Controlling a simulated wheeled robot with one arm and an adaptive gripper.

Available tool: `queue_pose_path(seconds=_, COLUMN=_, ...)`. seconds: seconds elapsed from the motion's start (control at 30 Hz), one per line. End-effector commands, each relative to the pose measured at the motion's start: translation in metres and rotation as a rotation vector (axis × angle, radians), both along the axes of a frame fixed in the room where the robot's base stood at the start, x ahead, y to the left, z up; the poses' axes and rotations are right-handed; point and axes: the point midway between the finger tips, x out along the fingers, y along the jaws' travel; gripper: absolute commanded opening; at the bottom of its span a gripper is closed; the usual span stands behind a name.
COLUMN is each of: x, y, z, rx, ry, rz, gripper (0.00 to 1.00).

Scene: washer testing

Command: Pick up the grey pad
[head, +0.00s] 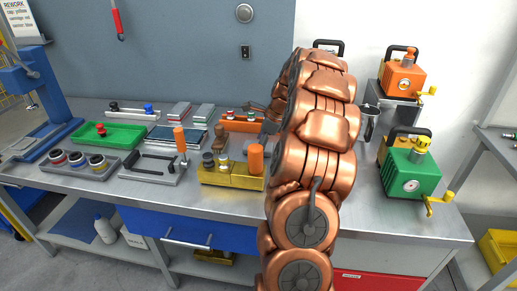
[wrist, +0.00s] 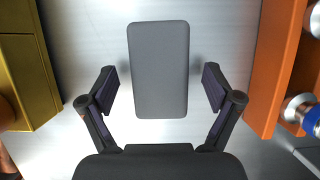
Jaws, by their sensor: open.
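The grey pad (wrist: 159,70) is a flat dark-grey rectangle with rounded corners. In the wrist view it lies on the bare metal bench top, upright in the picture. My gripper (wrist: 161,78) is open, with one finger on each side of the pad's lower half. A gap shows between the pad and each finger, and nothing is held. In the head view my copper-coloured arm reaches over the bench, and I cannot clearly make out the pad there.
In the wrist view a yellow block (wrist: 28,65) stands left of the pad and an orange block (wrist: 275,60) right. The head view shows a green tray (head: 105,136) at left and green (head: 410,172) and orange (head: 402,78) pumps at right.

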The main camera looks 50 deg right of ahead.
Motion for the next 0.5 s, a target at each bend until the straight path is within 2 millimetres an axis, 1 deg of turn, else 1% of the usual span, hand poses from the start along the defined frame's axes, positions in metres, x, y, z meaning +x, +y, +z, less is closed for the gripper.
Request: queue_pose_path(seconds=0.5, x=-0.0002, y=0.0, z=-0.004, rx=0.001, ry=0.001, rz=0.0, gripper=0.9)
